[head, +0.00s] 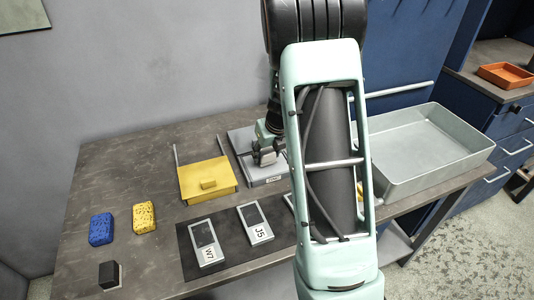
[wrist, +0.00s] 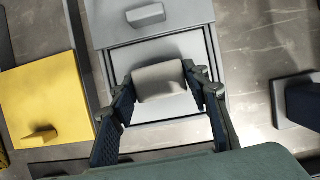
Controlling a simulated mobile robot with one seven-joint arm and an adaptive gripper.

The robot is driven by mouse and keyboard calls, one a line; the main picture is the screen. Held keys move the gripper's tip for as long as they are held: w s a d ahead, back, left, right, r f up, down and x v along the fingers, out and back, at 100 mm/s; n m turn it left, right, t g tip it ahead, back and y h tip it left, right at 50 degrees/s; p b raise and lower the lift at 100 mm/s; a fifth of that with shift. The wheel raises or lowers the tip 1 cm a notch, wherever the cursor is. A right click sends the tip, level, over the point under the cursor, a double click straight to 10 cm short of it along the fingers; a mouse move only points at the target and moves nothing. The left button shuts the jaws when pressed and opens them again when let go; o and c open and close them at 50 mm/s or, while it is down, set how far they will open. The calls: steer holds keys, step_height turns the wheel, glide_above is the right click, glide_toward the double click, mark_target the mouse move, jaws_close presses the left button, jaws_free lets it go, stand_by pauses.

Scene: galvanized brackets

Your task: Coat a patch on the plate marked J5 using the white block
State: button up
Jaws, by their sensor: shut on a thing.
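My gripper (wrist: 160,88) is shut on the white block (wrist: 158,78), which looks pale grey in the wrist view. It holds the block over the opening of a grey box (wrist: 221,75), whose grey lid (wrist: 112,27) is slid back. I cannot tell whether the block touches what is inside. In the head view my gripper (head: 266,152) is above this box, which has a small label (head: 273,180) at its front. The plate marked J5 (head: 262,232) lies on a dark mat (head: 231,239), nearer the front edge and apart from my gripper.
A plate marked W7 (head: 208,254) lies left of J5. A yellow-lidded box (head: 199,185) is shut. A blue sponge (head: 101,229), a yellow sponge (head: 144,217) and a black block (head: 109,274) stand at the left. A large grey tray (head: 452,167) is at the right. My arm hides part of the table.

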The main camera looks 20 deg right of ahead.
mark_target(267, 152)
steer(key=shift+s+f, duration=0.1)
steer(key=shift+f, duration=0.4)
stand_by(1.4)
step_height(267, 152, up, 7)
steer(key=p, duration=0.7)
steer(key=shift+r, duration=0.1)
stand_by(0.7)
